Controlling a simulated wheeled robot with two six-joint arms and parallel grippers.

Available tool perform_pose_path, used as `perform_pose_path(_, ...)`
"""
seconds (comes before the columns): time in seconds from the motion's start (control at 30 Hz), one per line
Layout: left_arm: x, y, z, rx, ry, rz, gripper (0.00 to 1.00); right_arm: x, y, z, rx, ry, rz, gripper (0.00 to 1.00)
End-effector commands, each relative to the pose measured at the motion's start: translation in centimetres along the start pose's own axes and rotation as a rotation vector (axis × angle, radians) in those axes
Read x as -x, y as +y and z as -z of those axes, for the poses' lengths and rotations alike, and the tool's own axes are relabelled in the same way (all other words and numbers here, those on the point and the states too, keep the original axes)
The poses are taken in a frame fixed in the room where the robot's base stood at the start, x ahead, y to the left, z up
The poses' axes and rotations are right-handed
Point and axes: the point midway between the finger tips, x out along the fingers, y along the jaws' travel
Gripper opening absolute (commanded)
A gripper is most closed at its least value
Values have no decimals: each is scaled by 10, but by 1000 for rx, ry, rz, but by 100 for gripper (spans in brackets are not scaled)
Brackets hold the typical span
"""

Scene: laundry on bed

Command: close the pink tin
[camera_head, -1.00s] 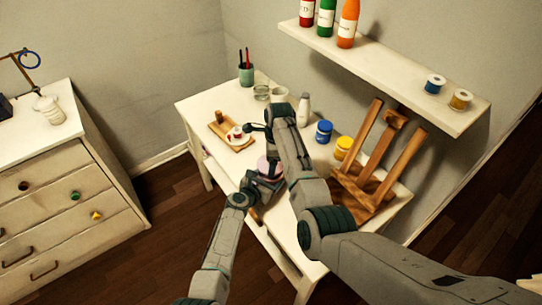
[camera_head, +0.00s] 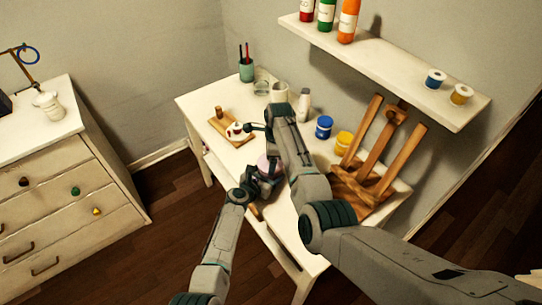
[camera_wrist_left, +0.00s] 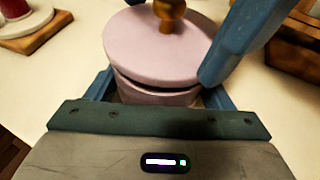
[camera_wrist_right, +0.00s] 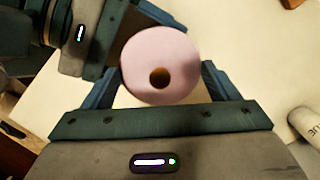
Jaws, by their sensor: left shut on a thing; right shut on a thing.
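The pink tin (camera_wrist_left: 160,97) stands on the white table, and its round pink lid (camera_wrist_left: 150,45) with a brown-gold knob is on top. A dark gap shows between lid and body at the near side, and the lid looks slightly tilted. My left gripper (camera_wrist_left: 157,88) is shut on the tin's body. My right gripper (camera_wrist_right: 160,80) is shut on the lid, a finger at either side of its rim; the lid covers the body in the right wrist view. In the head view the tin (camera_head: 267,162) is partly hidden by my arms.
On the white table (camera_head: 205,105), a wooden board (camera_head: 218,122) with a small red-and-white item lies left of the tin. Blue (camera_head: 324,127) and yellow (camera_head: 343,142) paint jars, a white bottle (camera_head: 304,104) and a wooden easel (camera_head: 372,165) stand to the right. A shelf hangs above.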

Motion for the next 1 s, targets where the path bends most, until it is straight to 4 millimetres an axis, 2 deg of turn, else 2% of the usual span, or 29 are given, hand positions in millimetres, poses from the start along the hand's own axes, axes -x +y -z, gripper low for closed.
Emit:
perform_pose_path(0.37, 0, 0, 0, 0, 1, 0, 34, 0, 0, 0, 0, 0, 0, 57)
perform_pose_path(0.97, 0, 0, 0, 0, 1, 0, 34, -12, 0, 1, -1, 0, 0, 57)
perform_pose_path(1.0, 0, 0, 0, 0, 1, 0, 34, -12, 0, 1, -1, 0, 0, 84)
